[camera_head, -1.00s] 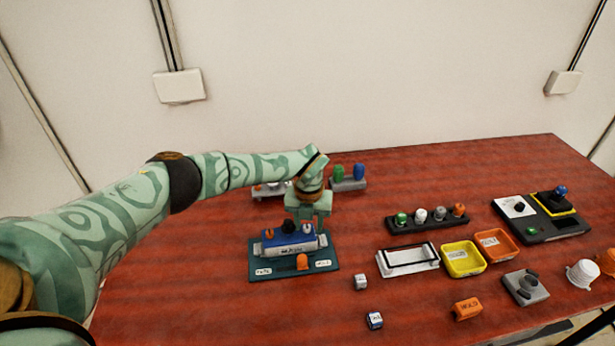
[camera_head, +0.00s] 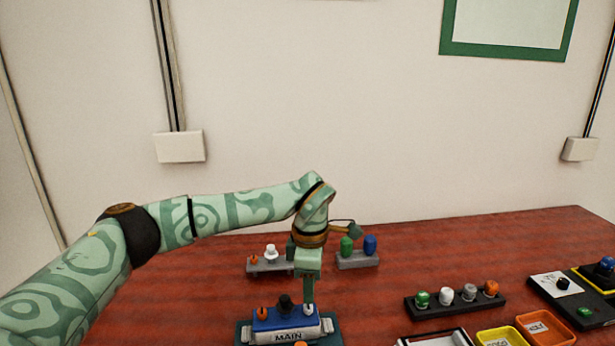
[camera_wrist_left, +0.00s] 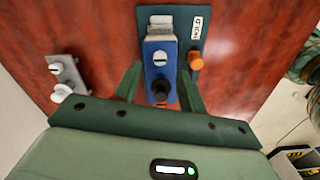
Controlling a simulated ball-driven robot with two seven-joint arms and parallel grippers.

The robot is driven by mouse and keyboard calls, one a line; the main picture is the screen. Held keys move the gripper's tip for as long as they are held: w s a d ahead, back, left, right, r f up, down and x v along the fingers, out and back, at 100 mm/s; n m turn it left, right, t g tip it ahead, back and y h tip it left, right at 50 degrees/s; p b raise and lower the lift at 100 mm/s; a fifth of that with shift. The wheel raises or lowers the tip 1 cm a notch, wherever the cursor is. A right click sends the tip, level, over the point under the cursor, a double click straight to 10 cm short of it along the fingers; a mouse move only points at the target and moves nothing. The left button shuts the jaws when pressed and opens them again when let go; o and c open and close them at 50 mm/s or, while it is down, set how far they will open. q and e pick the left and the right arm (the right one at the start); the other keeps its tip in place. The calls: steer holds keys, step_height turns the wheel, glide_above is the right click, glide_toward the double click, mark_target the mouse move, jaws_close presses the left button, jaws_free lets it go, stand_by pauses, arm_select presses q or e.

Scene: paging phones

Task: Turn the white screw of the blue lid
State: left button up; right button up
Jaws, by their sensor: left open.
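The blue lid (camera_head: 284,320) sits on a device labelled MAIN, on a dark green base (camera_wrist_left: 200,28). The lid carries an orange screw (camera_head: 262,314) at left and a black knob (camera_head: 285,303) in the middle. In the left wrist view the slotted white screw (camera_wrist_left: 160,58) shows on the lid, beyond the black knob (camera_wrist_left: 160,90). My left gripper (camera_head: 308,303) points down over the lid's right part. It is open, its fingers (camera_wrist_left: 159,68) either side of the lid, with the white screw near the line between their tips.
An orange knob (camera_wrist_left: 196,61) stands on the base beside the lid. Behind are a grey stand with a white knob (camera_head: 270,252) and one with green and blue knobs (camera_head: 358,260). A black rack of coloured knobs (camera_head: 456,299) stands right. Bare red table lies between.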

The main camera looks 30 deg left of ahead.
arm_select(q)
step_height(320, 180, up, 25)
steer(key=s+p, duration=0.2)
steer(key=p, duration=1.1)
steer(key=shift+s+d+f+t, duration=0.2)
steer(key=shift+d+t, duration=0.1)
arm_select(e)
step_height(320, 180, up, 14)
steer(key=w, duration=0.2)
steer(key=shift+d+f+t, duration=0.2)
steer(key=shift+d+t, duration=0.05)
steer(key=shift+t, duration=0.15)
arm_select(q)
steer(key=shift+w, duration=0.1)
